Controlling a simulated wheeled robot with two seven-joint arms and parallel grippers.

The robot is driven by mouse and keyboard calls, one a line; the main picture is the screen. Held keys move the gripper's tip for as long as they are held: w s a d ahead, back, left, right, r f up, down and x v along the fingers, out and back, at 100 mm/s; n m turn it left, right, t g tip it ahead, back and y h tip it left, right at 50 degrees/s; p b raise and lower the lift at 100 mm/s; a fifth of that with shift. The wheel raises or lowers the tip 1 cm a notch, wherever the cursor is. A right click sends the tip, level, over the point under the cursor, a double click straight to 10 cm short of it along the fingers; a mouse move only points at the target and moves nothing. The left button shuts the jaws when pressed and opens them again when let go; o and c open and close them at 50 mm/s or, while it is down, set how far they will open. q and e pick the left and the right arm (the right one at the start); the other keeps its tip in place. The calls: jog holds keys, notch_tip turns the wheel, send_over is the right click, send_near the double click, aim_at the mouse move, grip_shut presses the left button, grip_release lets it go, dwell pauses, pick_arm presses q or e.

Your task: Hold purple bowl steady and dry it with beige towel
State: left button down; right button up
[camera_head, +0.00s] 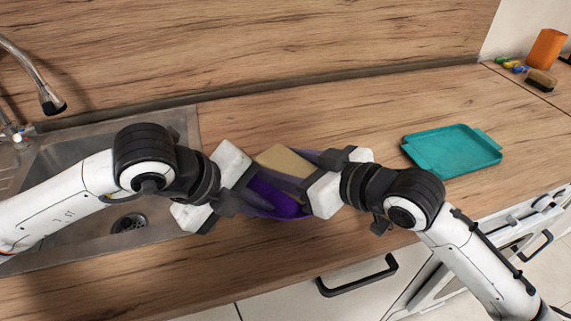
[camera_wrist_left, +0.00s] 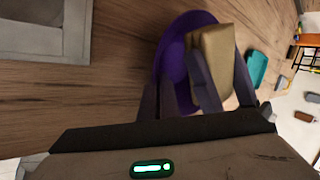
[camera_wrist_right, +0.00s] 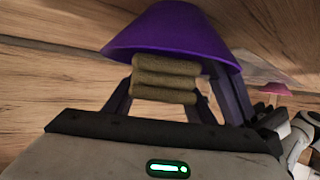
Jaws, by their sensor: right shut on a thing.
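The purple bowl (camera_head: 268,197) is over the counter between my two grippers, and both partly hide it. My left gripper (camera_head: 250,192) reaches its left side. In the left wrist view, the bowl (camera_wrist_left: 180,62) has part of its wall between the fingers (camera_wrist_left: 185,88), but I cannot tell whether they pinch it. The folded beige towel (camera_head: 285,160) is at the bowl's far side. My right gripper (camera_head: 318,178) is shut on the towel. In the right wrist view, the towel (camera_wrist_right: 165,78) is between the fingers, close against the bowl's outside; contact is unclear.
A metal sink (camera_head: 75,160) with a faucet (camera_head: 45,90) is at the left. A teal tray (camera_head: 452,150) lies on the counter at the right. An orange object (camera_head: 547,48) and a brush (camera_head: 541,80) are at the far right. The counter behind the bowl is clear.

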jog(key=shift+w+d, duration=0.8)
jog(key=shift+s+a+f, duration=0.1)
jog(key=shift+s+a, duration=0.9)
jog(key=shift+r, duration=0.2)
notch_tip(320, 180, up, 11)
jog(key=w, duration=0.1)
jog(key=shift+d+r, duration=0.2)
jog(key=shift+d, duration=0.25)
